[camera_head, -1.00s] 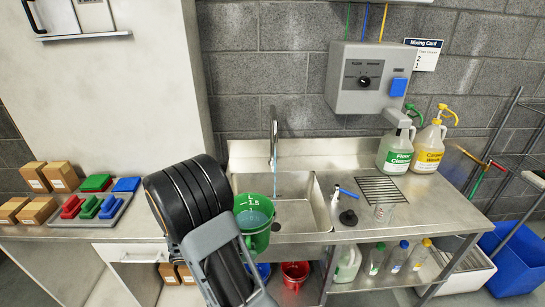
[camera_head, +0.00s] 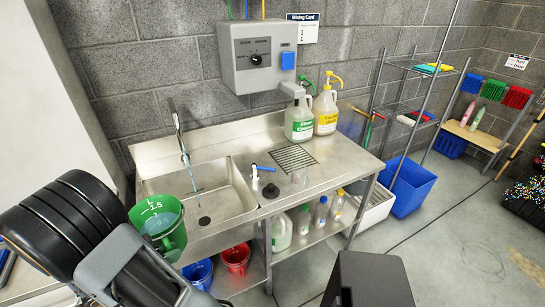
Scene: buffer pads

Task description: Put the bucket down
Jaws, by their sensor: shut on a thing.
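The green bucket (camera_head: 160,226) has white level marks inside, with "1.5" readable, and holds bluish liquid. It hangs off the floor at the left front of the steel sink (camera_head: 222,212), close to its front edge. My gripper (camera_head: 168,262) is at the bucket's near side and shut on it; my black and grey arm hides most of the gripper and the bucket's left side. I cannot tell whether the bucket touches the sink edge.
A tap (camera_head: 179,125) runs a thin stream into the sink. A drain grate (camera_head: 294,157), green-labelled jug (camera_head: 299,122) and yellow-labelled jug (camera_head: 326,112) stand right on the counter. Blue (camera_head: 199,273) and red (camera_head: 235,258) buckets sit below. Floor at right is open.

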